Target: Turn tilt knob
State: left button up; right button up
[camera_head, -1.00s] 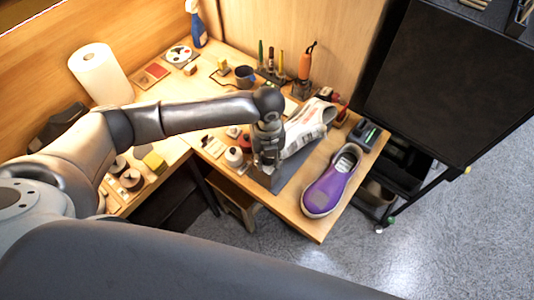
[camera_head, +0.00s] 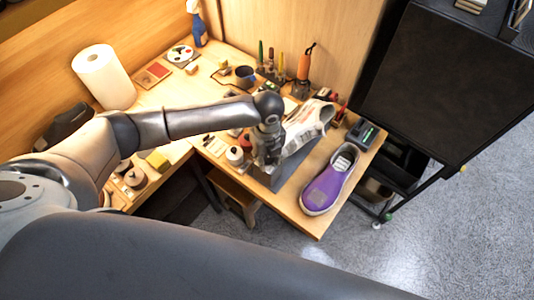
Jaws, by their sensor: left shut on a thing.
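A grey stand (camera_head: 292,170) on the front part of the wooden table bears a white and grey sneaker (camera_head: 312,122), tilted with its toe end up to the right. My left gripper (camera_head: 268,160) points down at the near left side of the stand. Its fingers are shut at the stand's side, where the tilt knob is; the knob itself is hidden by the gripper. A purple sneaker (camera_head: 327,186) lies to the right of the stand, near the table's edge. My right gripper is not in view.
Small bottles (camera_head: 235,155) stand just left of my gripper. A black cart (camera_head: 440,70) is at the right. A dark device (camera_head: 363,134) sits at the table's right edge.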

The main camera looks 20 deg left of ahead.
pick_arm(q)
jog(key=shift+n+p, duration=0.35)
jog(key=shift+n, duration=0.25)
jog(key=shift+r+n+p, duration=0.1)
jog(key=shift+n+p, duration=0.3)
jog(key=shift+p, duration=0.05)
jog(key=shift+n+p, duration=1)
jog(key=shift+n, duration=0.6)
